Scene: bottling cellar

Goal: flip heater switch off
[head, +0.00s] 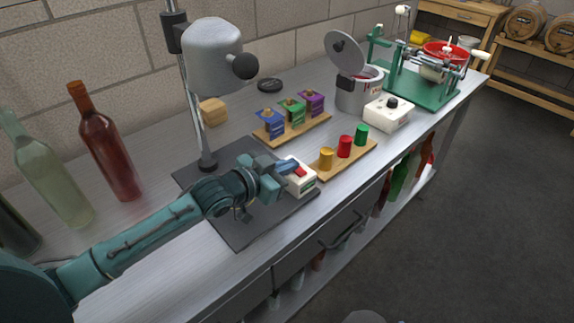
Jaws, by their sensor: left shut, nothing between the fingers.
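A small white switch box (303,184) sits on the dark grey mat (245,228) near the front of the bench. A bit of red shows on its top beside my fingers; I cannot tell which way the switch is set. My left gripper (289,167) is shut and empty, with its fingertips at the top of this box, partly hiding it. Whether they touch it is unclear. My right gripper is not in view.
A grey lamp-like heater head (213,58) hangs on a stand behind my left arm. Yellow, red and green pegs on a wooden strip (325,172) stand just right of the box. Another white box with a black knob (388,117) stands beyond. Bottles (108,150) stand left.

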